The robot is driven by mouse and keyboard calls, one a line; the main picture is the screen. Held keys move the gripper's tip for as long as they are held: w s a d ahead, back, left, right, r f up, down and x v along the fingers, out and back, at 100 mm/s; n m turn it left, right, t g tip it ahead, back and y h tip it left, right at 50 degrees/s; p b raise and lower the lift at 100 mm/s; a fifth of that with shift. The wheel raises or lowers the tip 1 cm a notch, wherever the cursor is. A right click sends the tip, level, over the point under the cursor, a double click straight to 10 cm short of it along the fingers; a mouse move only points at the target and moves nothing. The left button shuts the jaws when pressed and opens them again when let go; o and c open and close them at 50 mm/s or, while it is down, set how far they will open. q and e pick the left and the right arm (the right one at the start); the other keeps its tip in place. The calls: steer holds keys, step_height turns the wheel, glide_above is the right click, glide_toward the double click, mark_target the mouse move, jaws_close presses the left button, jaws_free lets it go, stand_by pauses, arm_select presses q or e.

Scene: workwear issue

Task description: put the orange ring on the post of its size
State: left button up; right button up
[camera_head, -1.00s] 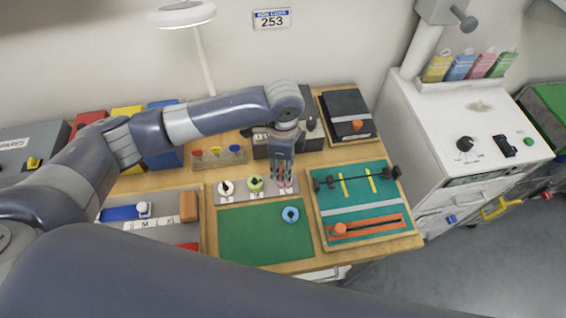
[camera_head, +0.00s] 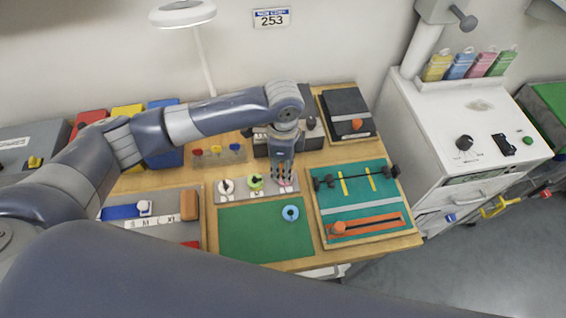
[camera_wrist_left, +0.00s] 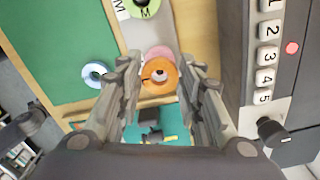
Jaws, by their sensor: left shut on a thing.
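My left gripper (camera_head: 283,184) is over the right end of the grey post board (camera_head: 241,196). In the left wrist view its fingers (camera_wrist_left: 160,82) are shut on the orange ring (camera_wrist_left: 150,86). A pink ring (camera_wrist_left: 158,52) shows just behind the orange one, partly covered by it. A dark-centred spot shows inside the orange ring's hole; I cannot tell whether the ring is around a post. The board also carries a white ring (camera_head: 226,187) and a green ring (camera_head: 256,182). The orange ring is hard to make out in the head view. My right gripper is not in view.
A blue ring (camera_head: 290,213) lies on the green mat (camera_head: 255,240) in front of the board. A teal panel (camera_head: 345,205) with black knobs stands close on the right. A dark box with numbered buttons (camera_wrist_left: 268,55) is close beside the gripper.

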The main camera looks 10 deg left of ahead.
arm_select(q)
steer(key=shift+f, duration=0.55)
stand_by(0.4)
steer(key=o, duration=0.7)
steer(key=shift+o, duration=0.7)
steer(key=o, duration=0.3)
steer(key=shift+r, duration=0.15)
steer(key=shift+r+p, duration=3.4)
steer(key=shift+p, duration=0.7)
